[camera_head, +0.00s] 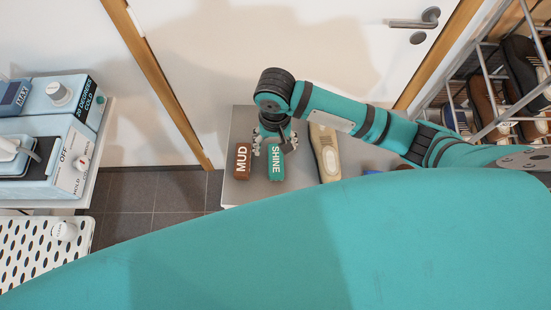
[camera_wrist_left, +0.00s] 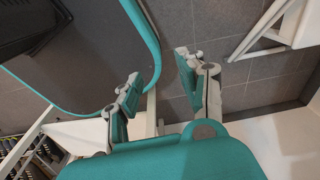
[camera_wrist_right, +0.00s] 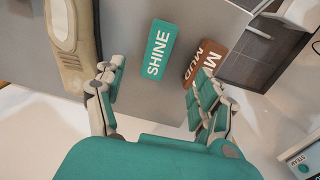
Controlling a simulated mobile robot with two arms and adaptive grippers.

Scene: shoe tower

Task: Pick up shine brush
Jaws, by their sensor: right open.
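The shine brush (camera_head: 275,160) is a teal block with white SHINE lettering, lying on the grey table (camera_head: 240,192). My right gripper (camera_head: 272,145) is above its far end, fingers spread. In the right wrist view the shine brush (camera_wrist_right: 158,50) lies between and ahead of the open fingers of my right gripper (camera_wrist_right: 158,93), with nothing held. The brown MUD brush (camera_head: 243,161) lies just left of it in the head view; in the right wrist view the MUD brush (camera_wrist_right: 204,62) is partly behind a finger. My left gripper (camera_wrist_left: 165,83) is open and empty over the floor.
A beige shoe (camera_head: 325,152) lies on the table right of the brushes. A shoe rack (camera_head: 488,85) stands at the right. A pale blue machine (camera_head: 45,135) and a white perforated board (camera_head: 40,245) are at the left. Tiled floor (camera_head: 150,195) lies between.

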